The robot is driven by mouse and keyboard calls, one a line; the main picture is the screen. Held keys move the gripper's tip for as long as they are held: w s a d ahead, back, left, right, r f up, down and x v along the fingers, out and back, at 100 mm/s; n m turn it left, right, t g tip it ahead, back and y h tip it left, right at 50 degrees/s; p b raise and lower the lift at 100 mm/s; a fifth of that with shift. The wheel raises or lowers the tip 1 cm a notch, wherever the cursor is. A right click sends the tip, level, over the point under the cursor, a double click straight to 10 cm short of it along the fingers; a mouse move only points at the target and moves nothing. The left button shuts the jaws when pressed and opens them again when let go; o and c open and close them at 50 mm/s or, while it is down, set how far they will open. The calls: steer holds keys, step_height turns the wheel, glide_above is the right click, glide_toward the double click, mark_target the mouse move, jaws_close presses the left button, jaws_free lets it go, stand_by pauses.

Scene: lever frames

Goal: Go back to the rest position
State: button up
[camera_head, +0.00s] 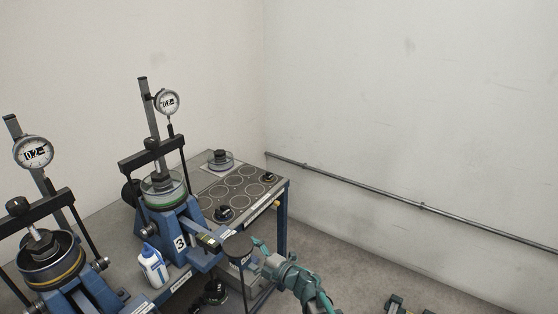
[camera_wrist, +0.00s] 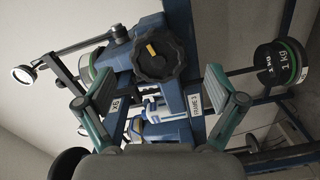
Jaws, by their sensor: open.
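My gripper shows in the wrist view (camera_wrist: 160,112) with its two teal and grey fingers spread wide. Nothing is between the fingertips. A blue lever frame (camera_wrist: 175,80) with a black star knob (camera_wrist: 158,60) is just beyond the fingers in that view. In the head view my gripper (camera_head: 262,258) is low in the middle, at the front right of the lever frame marked 3 (camera_head: 170,222).
A second lever frame (camera_head: 75,285) stands at left. Dial gauges (camera_head: 167,102) rise above both frames. A white and blue bottle (camera_head: 153,265) stands between them. The bench top (camera_head: 205,203) holds several weights. A rail (camera_head: 400,206) runs along the right wall; floor there is mostly open.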

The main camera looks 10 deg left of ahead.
steer(key=w+d+f+m+t+h, duration=0.2)
steer(key=w+d+f+m+h, duration=0.15)
steer(key=d+m+h, duration=0.2)
steer(key=w+d+f+m+t+h, duration=0.3)
steer(key=d+f+m+h, duration=0.2)
steer(key=d+m, duration=0.15)
steer(key=s+d+f+m+g+h, duration=0.65)
steer(key=s+d+f, duration=0.35)
steer(key=d+f, duration=0.5)
steer(key=s+d+f+m+g, duration=0.2)
steer(key=s+f+m+g, duration=0.1)
steer(key=s, duration=1)
steer(key=s+d+f+m+g, duration=0.3)
steer(key=s+g, duration=0.3)
steer(key=s, duration=0.7)
steer(key=s+d+f+m+g+y, duration=0.1)
steer(key=s+d+f+m+g, duration=0.2)
steer(key=s, duration=0.9)
steer(key=shift+s+f+g, duration=0.4)
steer(key=shift+f+g, duration=0.45)
steer(key=shift+f, duration=0.1)
